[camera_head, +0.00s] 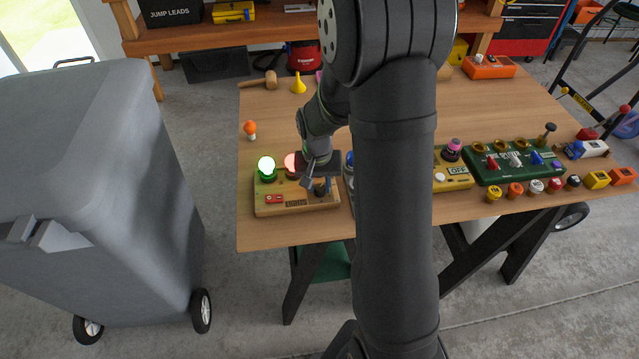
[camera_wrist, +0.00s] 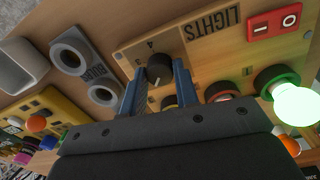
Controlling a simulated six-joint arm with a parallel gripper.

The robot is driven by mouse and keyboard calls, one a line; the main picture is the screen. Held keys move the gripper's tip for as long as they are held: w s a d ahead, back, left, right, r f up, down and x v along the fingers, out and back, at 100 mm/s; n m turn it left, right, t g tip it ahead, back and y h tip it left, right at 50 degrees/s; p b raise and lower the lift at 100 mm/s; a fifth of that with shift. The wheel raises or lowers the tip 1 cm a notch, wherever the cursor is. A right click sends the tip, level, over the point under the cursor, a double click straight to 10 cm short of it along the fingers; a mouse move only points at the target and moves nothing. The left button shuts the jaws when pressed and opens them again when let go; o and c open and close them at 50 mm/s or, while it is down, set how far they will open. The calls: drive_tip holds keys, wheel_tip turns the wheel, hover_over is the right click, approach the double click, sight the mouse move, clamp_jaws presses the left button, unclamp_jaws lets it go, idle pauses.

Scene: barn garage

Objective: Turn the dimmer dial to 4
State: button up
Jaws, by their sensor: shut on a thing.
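The dimmer dial is a black knob (camera_wrist: 160,68) on the wooden lights board (camera_head: 297,209), near the board's right end in the head view (camera_head: 321,189). My gripper (camera_wrist: 157,72) is shut on it, with one blue finger on each side. A pale mark shows on the knob, but I cannot tell which number it points to. The digits 3 and 4 are printed beside the knob in the wrist view. On the board, a green bulb (camera_head: 266,167) glows brightly and a red bulb (camera_head: 292,162) is lit. A red rocker switch (camera_head: 274,199) sits at the front left.
A yellow box (camera_head: 453,181) and a green switch box (camera_head: 515,161) stand to the right. A grey plate with round holes (camera_wrist: 69,56) lies beside the board in the wrist view. An orange bulb (camera_head: 250,128) lies behind the board.

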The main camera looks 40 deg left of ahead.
drive_tip(key=m, duration=1.5)
drive_tip(key=shift+w+m, duration=0.1)
drive_tip(key=shift+m, duration=0.2)
drive_tip(key=m, duration=0.6)
drive_tip(key=shift+g, duration=0.3)
drive_tip(key=m, duration=0.5)
drive_tip(key=shift+m, duration=0.4)
drive_tip(key=shift+y, duration=0.3)
drive_tip(key=o, duration=1)
drive_tip(key=shift+r, duration=0.1)
